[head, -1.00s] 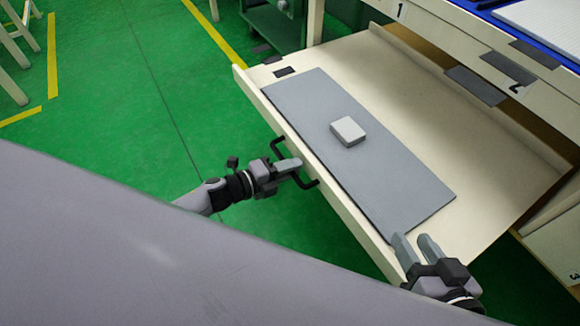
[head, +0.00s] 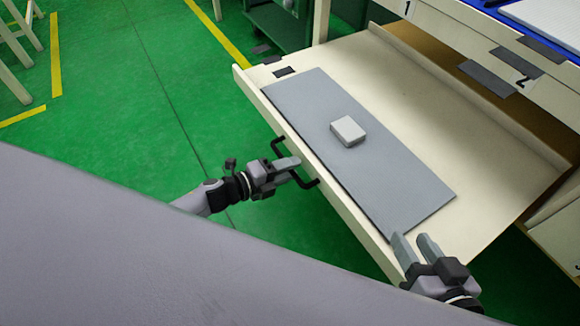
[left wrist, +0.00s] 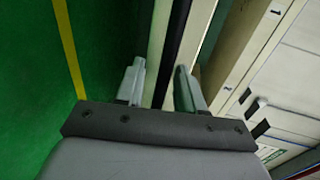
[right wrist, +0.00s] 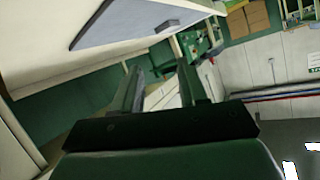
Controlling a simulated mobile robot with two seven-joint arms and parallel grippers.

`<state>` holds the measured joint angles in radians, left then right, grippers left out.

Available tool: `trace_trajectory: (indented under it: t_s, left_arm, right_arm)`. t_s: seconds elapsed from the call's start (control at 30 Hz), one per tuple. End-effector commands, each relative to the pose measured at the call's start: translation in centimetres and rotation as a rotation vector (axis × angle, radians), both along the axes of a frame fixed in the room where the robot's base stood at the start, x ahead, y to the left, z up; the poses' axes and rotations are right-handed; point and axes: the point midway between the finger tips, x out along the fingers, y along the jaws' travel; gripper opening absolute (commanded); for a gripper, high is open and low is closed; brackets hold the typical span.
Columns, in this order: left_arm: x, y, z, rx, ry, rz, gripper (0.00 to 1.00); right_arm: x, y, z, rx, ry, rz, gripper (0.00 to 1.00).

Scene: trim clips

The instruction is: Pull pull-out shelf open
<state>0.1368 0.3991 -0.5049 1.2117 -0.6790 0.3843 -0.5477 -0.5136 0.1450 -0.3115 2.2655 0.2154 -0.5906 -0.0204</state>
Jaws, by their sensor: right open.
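The pull-out shelf (head: 480,150) is a cream tray extending well out from under the workbench. A black bar handle (head: 308,184) is on its front edge. My left gripper (head: 290,164) is at this handle, its fingers on either side of the bar; the left wrist view shows a dark bar between the fingertips (left wrist: 160,80). It appears shut on the handle, though the contact is partly hidden. My right gripper (head: 417,247) is open and empty by the shelf's near right corner; its spread fingers also show in the right wrist view (right wrist: 158,80).
A grey mat (head: 305,105) lies on the shelf with a small pale box (head: 348,130) on it. The workbench front (head: 450,35) bears labels 1 and 2.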

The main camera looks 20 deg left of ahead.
Motion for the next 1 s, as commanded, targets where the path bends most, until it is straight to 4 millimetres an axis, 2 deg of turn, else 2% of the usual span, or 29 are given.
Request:
trace_trajectory:
  t_s: [0.33,0.73,1.0]
  left_arm:
    - [-0.1,0.1,0.3,-0.002,-0.002,0.001,0.37]
    - [-4.5,3.4,1.4,-0.001,0.001,0.002,0.37]
    - [-5.5,4.3,1.6,-0.001,-0.003,0.001,0.37]
  right_arm:
    - [0.0,0.0,0.1,-0.002,0.0,0.0,0.43]
    - [-0.3,-1.2,0.9,-0.079,-0.008,-0.02,0.43]
    - [-0.7,-1.8,0.3,-0.113,0.001,-0.023,0.43]
